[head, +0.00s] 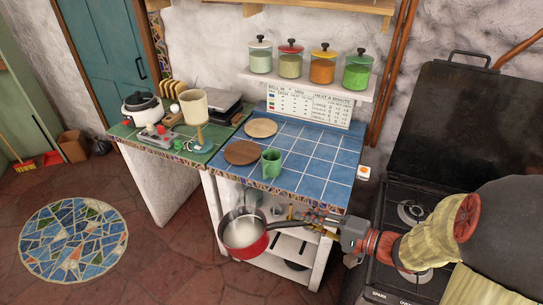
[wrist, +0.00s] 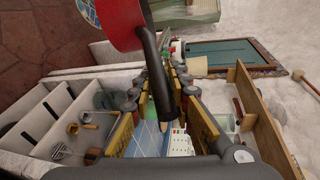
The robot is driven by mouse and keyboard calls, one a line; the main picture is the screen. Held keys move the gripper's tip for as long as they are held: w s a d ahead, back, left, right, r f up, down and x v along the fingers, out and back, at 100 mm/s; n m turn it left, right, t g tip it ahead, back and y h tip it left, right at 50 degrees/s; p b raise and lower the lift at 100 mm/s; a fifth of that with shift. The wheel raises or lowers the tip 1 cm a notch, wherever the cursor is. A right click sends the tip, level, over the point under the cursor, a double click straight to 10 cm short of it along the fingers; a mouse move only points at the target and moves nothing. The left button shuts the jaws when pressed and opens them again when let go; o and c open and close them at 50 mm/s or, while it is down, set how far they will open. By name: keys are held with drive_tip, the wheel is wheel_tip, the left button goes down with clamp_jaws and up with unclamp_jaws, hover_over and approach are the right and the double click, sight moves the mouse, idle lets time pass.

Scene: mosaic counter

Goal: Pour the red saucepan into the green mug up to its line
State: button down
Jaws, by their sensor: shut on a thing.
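The red saucepan (head: 246,237) hangs in the air in front of the blue-tiled counter, below its top edge, with pale liquid inside. Its red side also shows in the wrist view (wrist: 112,22), with the dark handle (wrist: 154,75) running down between the fingers. My gripper (wrist: 160,85) is shut on that handle; in the head view my gripper (head: 322,222) is at the pan's right. The pan looks roughly level. The green mug (head: 271,162) stands upright near the counter's front edge, above and beyond the pan in the picture. Its line and inside cannot be made out.
Two round boards, one brown (head: 242,152) and one tan (head: 261,128), lie by the mug. A green counter (head: 190,150) with a rice cooker (head: 142,106) and lamp is at left. A stove (head: 410,210) is at right. Shelf jars (head: 357,70) stand behind.

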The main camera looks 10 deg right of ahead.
sight(293, 226)
drive_tip(key=shift+n+g+y, duration=0.4)
drive_tip(key=shift+n+y, duration=0.1)
drive_tip(key=shift+y, duration=0.1)
drive_tip(key=a+f+b, duration=0.1)
drive_tip(key=b, duration=0.1)
drive_tip(key=w+a+f+b, duration=0.1)
drive_tip(key=a+f+b, duration=0.1)
drive_tip(key=b, duration=0.1)
drive_tip(key=shift+a+f, duration=0.15)
drive_tip(key=shift+a, duration=0.05)
drive_tip(key=w+r+m+t+h+b, duration=0.3)
drive_tip(key=w+m+t+b, duration=0.1)
drive_tip(key=w+b, duration=0.85)
drive_tip(key=w+d+r+m+t+h+p, duration=0.1)
drive_tip(key=w+d+r+m+t+h, duration=0.1)
drive_tip(key=w+d, duration=0.4)
drive_tip(key=shift+d+r+m+h, duration=0.9)
drive_tip(key=shift+d+m+h, duration=0.1)
drive_tip(key=shift+d+h, duration=0.15)
